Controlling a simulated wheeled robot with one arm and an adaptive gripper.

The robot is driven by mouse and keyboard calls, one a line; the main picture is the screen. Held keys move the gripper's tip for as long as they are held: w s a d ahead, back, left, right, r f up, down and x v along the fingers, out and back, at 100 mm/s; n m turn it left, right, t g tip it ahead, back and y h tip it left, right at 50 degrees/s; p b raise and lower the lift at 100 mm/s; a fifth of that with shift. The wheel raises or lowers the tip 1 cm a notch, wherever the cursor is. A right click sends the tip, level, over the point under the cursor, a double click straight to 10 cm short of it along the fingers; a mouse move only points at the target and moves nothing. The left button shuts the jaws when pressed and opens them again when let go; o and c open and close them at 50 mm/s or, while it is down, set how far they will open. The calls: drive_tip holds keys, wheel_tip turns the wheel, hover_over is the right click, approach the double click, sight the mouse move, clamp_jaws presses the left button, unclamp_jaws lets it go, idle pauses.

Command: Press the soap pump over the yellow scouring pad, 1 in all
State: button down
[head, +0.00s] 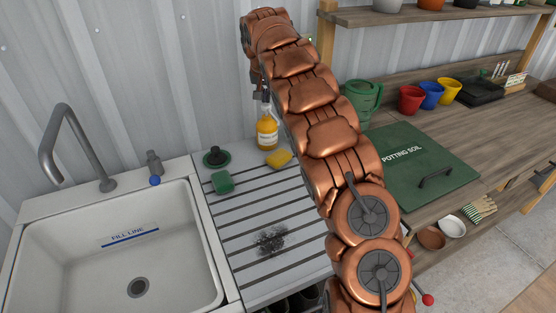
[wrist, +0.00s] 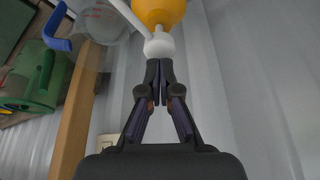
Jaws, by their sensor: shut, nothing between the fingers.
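The soap bottle (head: 267,134) is amber with a label and stands at the back of the ribbed drainboard, against the wall. In the wrist view the bottle (wrist: 160,10) has a white pump head (wrist: 160,47) and a white spout pointing to the upper left. The yellow scouring pad (head: 279,159) lies on the drainboard just in front and to the right of the bottle. My gripper (head: 262,97) is directly above the pump; in the wrist view its fingertips (wrist: 160,65) are together and empty at the pump head. I cannot tell whether they touch it.
A green pad (head: 222,182) and a dark round plug (head: 215,157) lie left of the bottle. The sink (head: 110,260) is at left.

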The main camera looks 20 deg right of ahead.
drive_tip(key=shift+f+b, duration=0.6)
drive_tip(key=shift+f, duration=0.7)
drive_tip(key=shift+r, duration=0.1)
drive_tip(key=shift+r+p, duration=0.75)
drive_tip(key=shift+r, duration=0.8)
drive_tip(key=shift+r, duration=0.1)
wheel_tip(320, 180, up, 6)
drive_tip(key=p, duration=0.3)
drive_tip(key=shift+s, duration=0.1)
